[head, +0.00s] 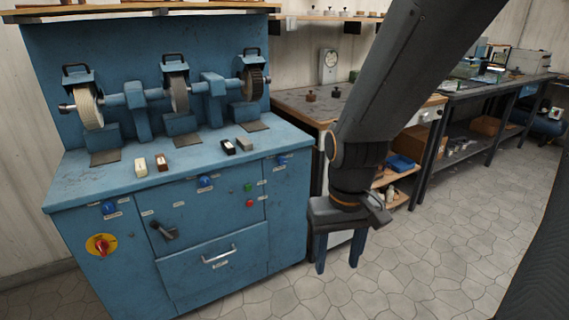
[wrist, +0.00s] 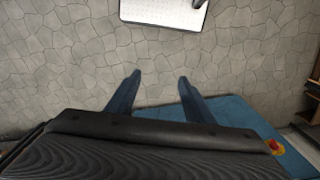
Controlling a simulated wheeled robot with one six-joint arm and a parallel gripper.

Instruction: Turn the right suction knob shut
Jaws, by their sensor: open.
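The blue machine cabinet (head: 130,255) has three small blue knobs on its upper front. The right suction knob (head: 282,160) is near the cabinet's right end. The middle knob (head: 205,181) and the left knob (head: 109,208) are further left. I cannot read their labels or tell how far each is turned. My gripper (head: 337,268) points down over the floor, right of the cabinet and apart from it. Its fingers are open and empty. In the wrist view my gripper (wrist: 155,82) shows open above the stone floor, with part of the blue cabinet (wrist: 240,115) at lower right.
The cabinet also carries a red and yellow switch (head: 101,245), a dark lever (head: 163,231), green and red buttons and a drawer handle (head: 219,257). Grinding wheels (head: 180,95) stand on top. A workbench (head: 300,98) is behind my arm. Floor (head: 430,240) on the right is clear.

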